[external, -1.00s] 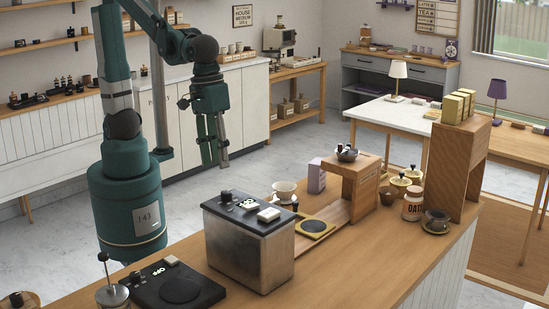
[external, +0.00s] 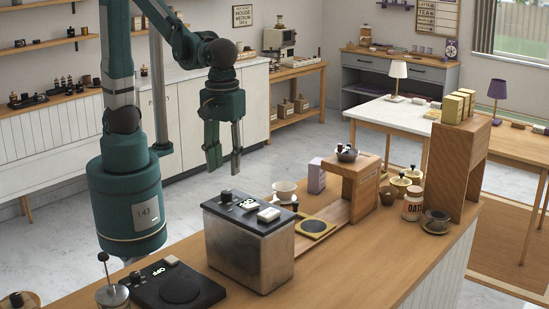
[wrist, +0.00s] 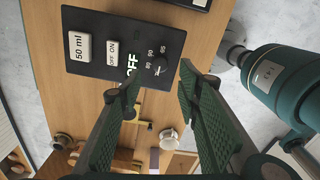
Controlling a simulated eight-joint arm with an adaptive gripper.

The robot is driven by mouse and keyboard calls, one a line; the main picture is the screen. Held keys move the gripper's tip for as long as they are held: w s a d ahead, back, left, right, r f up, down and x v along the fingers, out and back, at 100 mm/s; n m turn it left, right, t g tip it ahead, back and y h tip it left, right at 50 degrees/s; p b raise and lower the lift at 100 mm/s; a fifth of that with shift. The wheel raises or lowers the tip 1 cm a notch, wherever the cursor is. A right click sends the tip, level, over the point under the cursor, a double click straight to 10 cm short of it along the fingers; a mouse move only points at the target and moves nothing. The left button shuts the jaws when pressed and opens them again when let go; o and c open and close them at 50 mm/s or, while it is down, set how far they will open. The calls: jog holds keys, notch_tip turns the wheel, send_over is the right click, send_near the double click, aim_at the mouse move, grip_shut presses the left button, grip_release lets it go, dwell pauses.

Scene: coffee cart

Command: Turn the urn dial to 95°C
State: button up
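The urn (external: 249,250) is a metal box with a black top panel on the wooden counter. Its dial (external: 226,196) is a small black knob at the panel's left end. In the wrist view the dial (wrist: 159,65) has a white pointer mark, and 80, 90 and 95 printed around it. My gripper (external: 225,168) is open and empty, above the urn and apart from the dial. In the wrist view my gripper (wrist: 160,76) has one fingertip on each side of the dial; the left finger partly covers the panel's edge.
An OFF/ON switch (wrist: 112,53) and a 50 ml button (wrist: 81,47) share the urn panel. A black hot plate (external: 178,287) sits on the counter left of the urn. A wooden stand (external: 357,187), a white cup (external: 284,189) and jars are to the right.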

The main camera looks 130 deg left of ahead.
aim_at(226, 192)
jog(key=shift+f, duration=0.1)
jog(key=shift+f, duration=3.8)
jog(key=c, duration=0.9)
